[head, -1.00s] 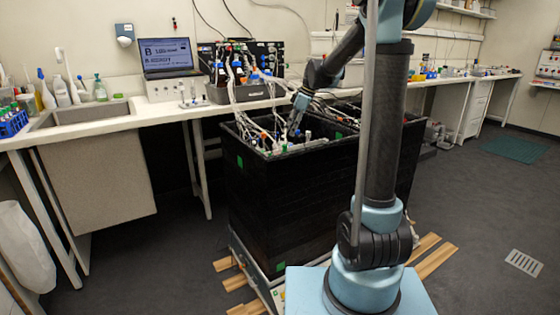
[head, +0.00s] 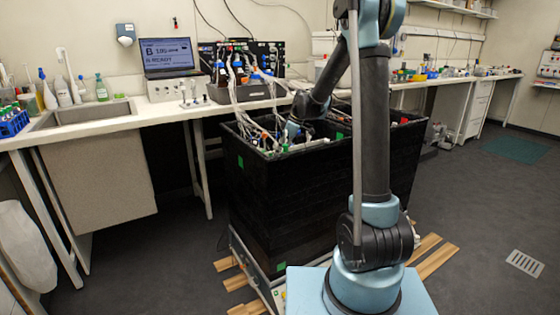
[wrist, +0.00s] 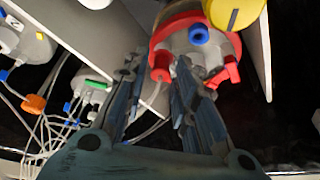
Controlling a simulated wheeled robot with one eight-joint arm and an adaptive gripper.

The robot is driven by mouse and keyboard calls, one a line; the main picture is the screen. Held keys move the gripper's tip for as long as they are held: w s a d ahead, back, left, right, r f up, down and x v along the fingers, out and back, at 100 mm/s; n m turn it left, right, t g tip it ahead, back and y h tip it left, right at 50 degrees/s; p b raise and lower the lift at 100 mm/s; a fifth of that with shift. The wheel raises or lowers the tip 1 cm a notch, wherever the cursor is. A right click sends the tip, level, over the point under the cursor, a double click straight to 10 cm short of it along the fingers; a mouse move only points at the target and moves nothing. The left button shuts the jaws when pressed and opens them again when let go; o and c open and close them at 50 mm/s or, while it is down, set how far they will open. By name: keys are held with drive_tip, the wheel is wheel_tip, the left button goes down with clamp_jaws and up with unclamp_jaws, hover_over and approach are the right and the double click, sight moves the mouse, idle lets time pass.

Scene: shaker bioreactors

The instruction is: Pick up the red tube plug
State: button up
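In the wrist view, a red tube plug (wrist: 161,68) sticks out from the lid of a red-rimmed vessel (wrist: 183,40). My gripper (wrist: 157,66) is open, its two grey-blue fingers pointing at the lid. The plug shows in the gap between the fingertips; I cannot tell whether either finger touches it. Another red fitting (wrist: 226,73) is on the same lid, right of the right finger. In the head view, my gripper is down among the tubes inside the black box and mostly hidden.
The black box (head: 285,205) has high walls. Other lids with white tubes and an orange fitting (wrist: 34,103) lie to the left. A pale panel (wrist: 100,38) runs behind the left finger.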

drive_tip(key=shift+a+f, duration=0.25)
drive_tip(key=shift+f, duration=0.25)
drive_tip(key=c, duration=0.5)
